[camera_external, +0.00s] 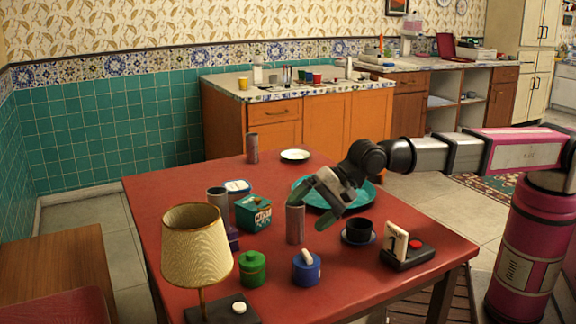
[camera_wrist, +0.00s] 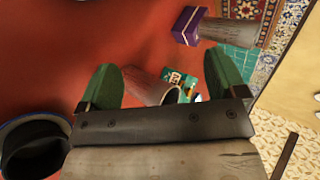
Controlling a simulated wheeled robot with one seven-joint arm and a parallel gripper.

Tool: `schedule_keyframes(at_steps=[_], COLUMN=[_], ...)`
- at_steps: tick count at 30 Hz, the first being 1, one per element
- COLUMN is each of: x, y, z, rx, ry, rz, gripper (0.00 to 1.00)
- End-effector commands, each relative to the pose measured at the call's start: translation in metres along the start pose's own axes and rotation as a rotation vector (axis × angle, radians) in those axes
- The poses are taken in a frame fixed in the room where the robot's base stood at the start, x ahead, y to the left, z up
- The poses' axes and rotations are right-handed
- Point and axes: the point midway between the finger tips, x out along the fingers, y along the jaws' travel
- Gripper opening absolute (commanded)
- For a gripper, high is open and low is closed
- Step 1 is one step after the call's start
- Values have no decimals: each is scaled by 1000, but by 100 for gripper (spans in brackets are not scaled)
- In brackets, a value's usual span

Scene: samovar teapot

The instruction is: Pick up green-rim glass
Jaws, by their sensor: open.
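A grey-brown cylindrical glass (camera_external: 295,224) stands upright on the red table, just left of and below my gripper (camera_external: 318,203). In the wrist view a glass (camera_wrist: 147,88) shows between the two green fingertips of my gripper (camera_wrist: 162,85), with space on both sides. My gripper is open and empty, tilted toward the glass. Two similar glasses stand farther off, one at the left (camera_external: 217,199) and one at the back (camera_external: 252,148). I cannot make out a green rim on any of them.
A dark cup on a saucer (camera_external: 358,232) stands close right of the glass. A teal plate (camera_external: 365,194) lies behind my gripper. A green tea box (camera_external: 254,213), green jar (camera_external: 252,268), blue jar (camera_external: 306,268), lamp (camera_external: 197,245) and calendar stand (camera_external: 398,245) surround it.

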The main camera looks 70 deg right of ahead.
Motion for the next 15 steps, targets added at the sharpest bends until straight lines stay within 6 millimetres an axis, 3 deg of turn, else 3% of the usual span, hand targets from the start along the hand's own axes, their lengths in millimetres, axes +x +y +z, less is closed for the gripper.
schedule_keyframes(at_steps=[15], x=[-20], y=[37], z=[-59], rx=[-1243], ry=[171], rz=[368], gripper=[90])
